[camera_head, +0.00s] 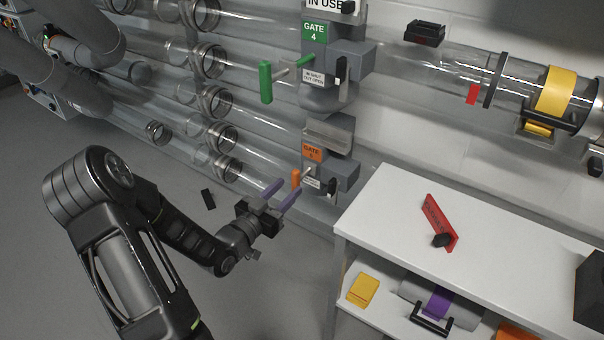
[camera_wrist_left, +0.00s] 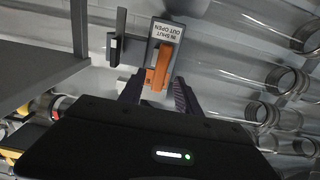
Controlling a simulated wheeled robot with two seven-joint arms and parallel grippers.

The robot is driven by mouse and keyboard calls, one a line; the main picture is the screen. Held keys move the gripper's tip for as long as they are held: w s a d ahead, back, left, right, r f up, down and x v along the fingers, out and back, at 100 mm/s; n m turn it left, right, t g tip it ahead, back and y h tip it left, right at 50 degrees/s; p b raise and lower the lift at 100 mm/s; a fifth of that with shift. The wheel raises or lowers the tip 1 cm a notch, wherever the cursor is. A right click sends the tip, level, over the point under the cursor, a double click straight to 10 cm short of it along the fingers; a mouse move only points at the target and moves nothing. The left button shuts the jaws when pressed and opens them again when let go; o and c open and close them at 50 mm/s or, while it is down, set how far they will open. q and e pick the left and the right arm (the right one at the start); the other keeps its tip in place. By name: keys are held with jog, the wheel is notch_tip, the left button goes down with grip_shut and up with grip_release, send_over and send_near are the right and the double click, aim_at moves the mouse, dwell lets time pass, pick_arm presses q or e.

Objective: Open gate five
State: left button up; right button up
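Gate five is the lower grey valve box with an orange label (camera_head: 312,152), the digit too small to read surely. Its upright orange handle (camera_head: 296,179) sits on a short pale rod in front of a clear tube. My left gripper (camera_head: 282,192) is open, its two purple fingers pointing at the handle. In the left wrist view, the orange handle (camera_wrist_left: 159,66) shows between and just beyond the fingertips (camera_wrist_left: 157,88), with no clear contact. My right gripper is not in view.
Gate 4's green handle (camera_head: 265,82) sticks out above. Clear tubes run behind. Open floor lies below and left.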

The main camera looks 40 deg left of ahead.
aim_at(302, 175)
pick_arm(q)
jog(key=w+b, duration=0.2)
jog(key=w, duration=0.5)
jog(key=shift+w, duration=0.4)
jog(key=shift+c, duration=0.4)
grip_shut()
dwell(0.7)
